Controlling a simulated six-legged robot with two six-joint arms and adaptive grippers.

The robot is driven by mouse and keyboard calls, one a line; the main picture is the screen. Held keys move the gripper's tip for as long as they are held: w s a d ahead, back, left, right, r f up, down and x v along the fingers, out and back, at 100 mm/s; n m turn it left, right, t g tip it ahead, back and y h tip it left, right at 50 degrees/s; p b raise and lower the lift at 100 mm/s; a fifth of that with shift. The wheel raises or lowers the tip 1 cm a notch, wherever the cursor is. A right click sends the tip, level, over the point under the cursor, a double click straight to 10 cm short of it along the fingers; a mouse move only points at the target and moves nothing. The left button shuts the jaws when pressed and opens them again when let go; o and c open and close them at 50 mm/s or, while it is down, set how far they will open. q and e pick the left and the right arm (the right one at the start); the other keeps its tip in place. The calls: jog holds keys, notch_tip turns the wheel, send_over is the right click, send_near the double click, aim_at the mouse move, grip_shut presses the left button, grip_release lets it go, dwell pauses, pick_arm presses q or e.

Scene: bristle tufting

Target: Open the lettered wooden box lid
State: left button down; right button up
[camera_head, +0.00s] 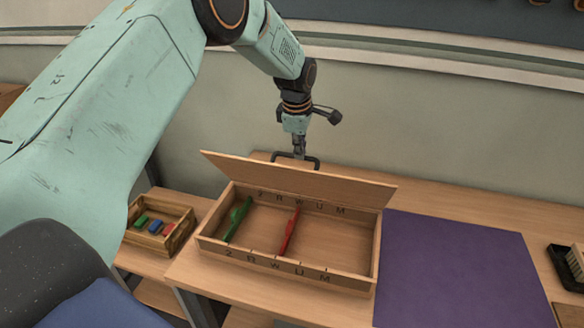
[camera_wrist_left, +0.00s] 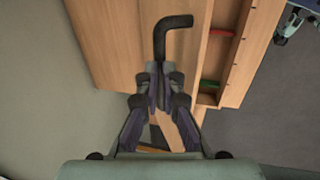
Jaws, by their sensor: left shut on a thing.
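The wooden box (camera_head: 225,250) stands on the table with letters along its front wall and inside its back wall. Its lid (camera_head: 340,180) is raised and tilted up along the back edge, so the inside is open to view. The lid also shows in the wrist view (camera_wrist_left: 190,60). A black bar handle (camera_head: 312,159) is at the lid's upper edge, partly hidden behind it; it shows in the wrist view (camera_wrist_left: 172,24) too. My left gripper (camera_head: 298,152) is shut on this handle, behind the lid. My right gripper is not in view.
Inside the box lie a green piece (camera_head: 238,218) and a red piece (camera_head: 290,232). A small wooden tray (camera_head: 150,240) with coloured blocks stands at left. A purple mat (camera_head: 455,270) lies to the right. A black tray (camera_head: 562,268) with a brush is at the right edge.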

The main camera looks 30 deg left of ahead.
pick_arm(q)
jog(key=shift+w+a+f, duration=0.15)
jog(key=shift+w, duration=0.45)
jog(key=shift+w+a+f, duration=0.1)
jog(key=shift+w+f, duration=0.05)
jog(key=shift+w, duration=0.45)
jog(key=c, duration=2.1)
grip_release()
jog(key=shift+w, duration=0.25)
jog(key=shift+o, duration=0.7)
jog(key=shift+f, duration=0.2)
jog(key=o, duration=0.3)
jog(key=shift+o, duration=1.4)
jog(key=shift+w+a+f, duration=0.15)
jog(key=shift+w+f, duration=0.15)
jog(key=shift+w, duration=0.15)
jog(key=shift+r, duration=0.25)
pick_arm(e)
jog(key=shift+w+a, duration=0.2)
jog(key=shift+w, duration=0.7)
pick_arm(q)
jog(key=shift+s, duration=0.1)
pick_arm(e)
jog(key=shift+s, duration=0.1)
